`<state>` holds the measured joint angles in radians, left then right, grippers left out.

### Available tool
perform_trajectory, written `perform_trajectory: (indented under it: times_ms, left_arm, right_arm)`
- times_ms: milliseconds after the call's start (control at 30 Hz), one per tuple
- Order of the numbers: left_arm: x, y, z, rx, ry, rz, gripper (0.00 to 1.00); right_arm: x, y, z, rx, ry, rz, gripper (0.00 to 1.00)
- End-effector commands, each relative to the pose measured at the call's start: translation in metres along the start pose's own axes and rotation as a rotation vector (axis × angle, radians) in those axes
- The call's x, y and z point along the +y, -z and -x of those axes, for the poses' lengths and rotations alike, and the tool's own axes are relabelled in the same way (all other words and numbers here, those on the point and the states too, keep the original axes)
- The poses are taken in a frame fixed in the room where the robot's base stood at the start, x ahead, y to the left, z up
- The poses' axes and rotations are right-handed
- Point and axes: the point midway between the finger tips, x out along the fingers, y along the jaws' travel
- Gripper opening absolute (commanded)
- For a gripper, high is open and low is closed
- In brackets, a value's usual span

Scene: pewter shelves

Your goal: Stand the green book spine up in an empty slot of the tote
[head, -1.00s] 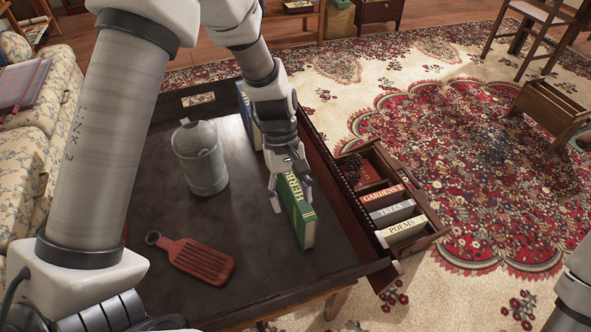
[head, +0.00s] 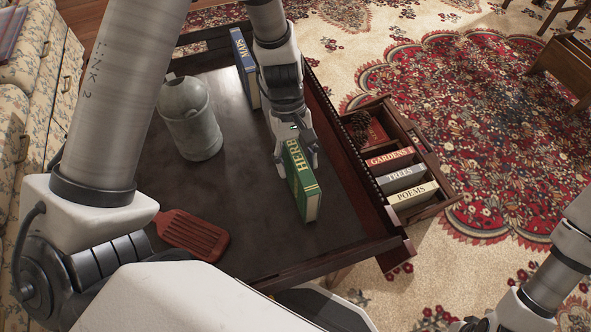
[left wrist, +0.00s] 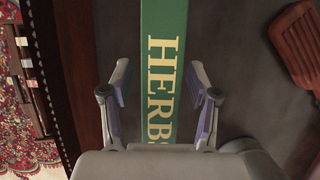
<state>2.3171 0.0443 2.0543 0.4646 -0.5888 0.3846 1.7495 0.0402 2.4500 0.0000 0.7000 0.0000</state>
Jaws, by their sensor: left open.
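The green book (head: 304,188), lettered HERBS, stands upright with its spine up on the dark tray table. It also shows in the left wrist view (left wrist: 162,70), running between the fingers. My left gripper (head: 296,160) is over the book, open, with one finger on each side of the spine and a gap on both sides. The tote (head: 430,206) is a dark wooden box to the right of the table. It holds books lettered GARDENS (head: 390,158), TREES (head: 402,178) and POEMS (head: 413,195). My right gripper is not clearly visible.
A blue book (head: 244,66) lettered MAPS stands behind my left gripper. A grey metal jug (head: 190,118) and a red slotted paddle (head: 194,236) are on the table's left. The table has a raised rim (head: 345,145) beside the tote.

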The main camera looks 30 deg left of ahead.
Motion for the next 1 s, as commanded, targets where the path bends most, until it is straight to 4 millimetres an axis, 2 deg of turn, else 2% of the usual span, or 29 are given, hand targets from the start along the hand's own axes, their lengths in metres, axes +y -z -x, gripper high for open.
perform_trajectory:
  times_ms: [67, 167, 233, 267, 667, 1000]
  left_arm:
    - [0.0, 0.0, 0.001, 0.0, 0.0, 0.0, 0.6]
    - [0.0, 0.0, 0.001, 0.0, 0.0, 0.0, 0.29]
    - [0.0, 0.0, 0.001, 0.0, 0.0, 0.0, 0.04]
    - [0.0, 0.0, 0.001, 0.0, 0.0, 0.0, 0.0]
    - [0.0, -0.002, 0.004, -0.001, 0.0, 0.0, 0.0]
    - [0.0, -0.016, 0.04, 0.001, -0.001, -0.001, 0.0]
  right_arm:
    - [0.0, 0.0, 0.001, 0.001, 0.0, 0.0, 0.4]
    - [0.0, 0.0, 0.001, 0.001, 0.0, 0.0, 0.4]
    - [0.0, 0.0, 0.001, 0.001, 0.0, 0.0, 0.4]
    - [0.0, 0.0, 0.001, 0.001, 0.0, 0.0, 0.4]
    - [0.0, 0.0, 0.003, 0.001, 0.0, 0.0, 0.4]
    - [0.0, 0.0, 0.026, 0.0, 0.0, 0.0, 0.4]
